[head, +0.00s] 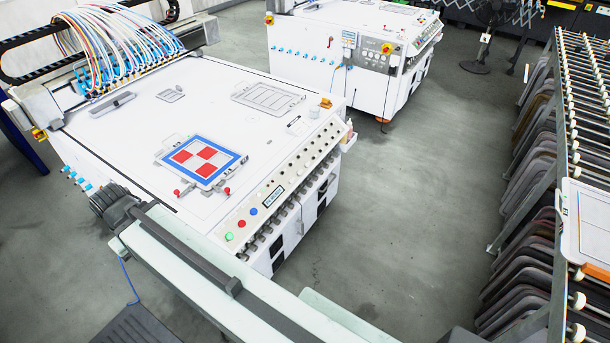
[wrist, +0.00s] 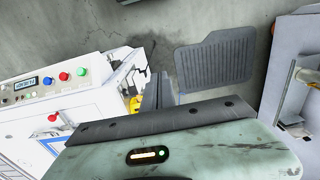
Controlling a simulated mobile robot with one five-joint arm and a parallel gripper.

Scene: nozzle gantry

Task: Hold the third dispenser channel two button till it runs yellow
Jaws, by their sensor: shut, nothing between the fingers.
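A long control panel (head: 290,178) with rows of small buttons runs along the front edge of the white machine (head: 130,120). Its left end has green (head: 229,236), red (head: 241,223) and blue (head: 253,211) buttons beside a small display (head: 273,196). The display (wrist: 25,82) also shows in the wrist view. I cannot read which button is channel two or which dispenser is third. Coloured hoses (head: 115,40) feed blue nozzles at the back; no yellow flow is visible.
A red and blue patterned plate (head: 201,161) lies on the machine top. A second white machine (head: 335,45) stands behind. A rack of dark panels (head: 530,170) lines the right. The grey floor (head: 400,190) between is clear. A dark mat (wrist: 214,60) lies on the floor.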

